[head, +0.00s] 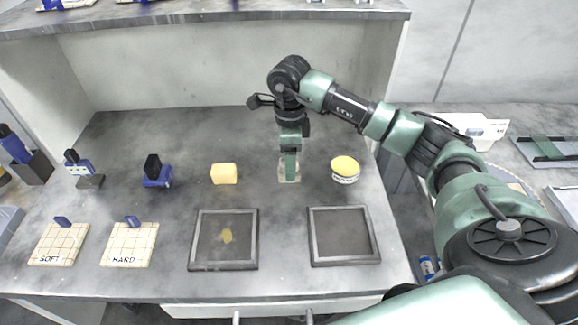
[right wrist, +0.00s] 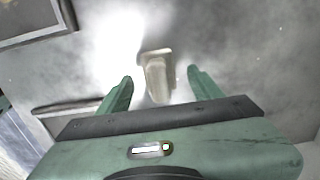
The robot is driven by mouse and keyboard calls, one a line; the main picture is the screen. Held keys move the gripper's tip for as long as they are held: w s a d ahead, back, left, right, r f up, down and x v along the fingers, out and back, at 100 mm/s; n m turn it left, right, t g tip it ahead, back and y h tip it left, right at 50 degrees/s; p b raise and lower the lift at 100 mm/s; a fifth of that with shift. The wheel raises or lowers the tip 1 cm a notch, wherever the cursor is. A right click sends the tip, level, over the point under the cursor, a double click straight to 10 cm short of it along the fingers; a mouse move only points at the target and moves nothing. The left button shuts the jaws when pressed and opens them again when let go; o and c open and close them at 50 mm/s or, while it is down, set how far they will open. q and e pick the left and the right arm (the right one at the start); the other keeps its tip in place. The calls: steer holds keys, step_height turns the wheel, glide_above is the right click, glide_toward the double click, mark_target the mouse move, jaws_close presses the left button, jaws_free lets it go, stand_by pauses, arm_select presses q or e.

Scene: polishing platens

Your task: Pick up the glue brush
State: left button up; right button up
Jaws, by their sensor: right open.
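The glue brush, as far as I can tell, is the small pale beige piece (head: 283,174) on the grey bench, mostly hidden behind my right gripper (head: 291,176) in the head view. In the right wrist view the beige piece (right wrist: 157,75) lies between the two green fingertips of my right gripper (right wrist: 159,75). It has a wider block at one end and a narrower rounded part. Gaps show on both sides, so the fingers are open and not touching it. My left gripper is not in view.
A round tin with a yellow top (head: 345,168) stands close right of the gripper. A yellow block (head: 223,173) lies to the left. Two framed square trays (head: 195,238) (head: 312,238) are in front. Gridded SOFT (head: 60,243) and HARD (head: 130,243) tiles lie front left. A shelf (head: 200,17) overhangs the back.

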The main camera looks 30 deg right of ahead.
steer(key=shift+a+f, duration=0.1)
steer(key=shift+f, duration=1.3)
jaws_close()
steer(key=shift+r, duration=0.15)
step_height(320, 180, up, 12)
steer(key=shift+b, duration=1)
step_height(320, 180, up, 8)
steer(key=p, duration=0.1)
steer(key=c, duration=0.6)
jaws_free()
steer(key=shift+c, duration=0.2)
steer(key=c, duration=0.6)
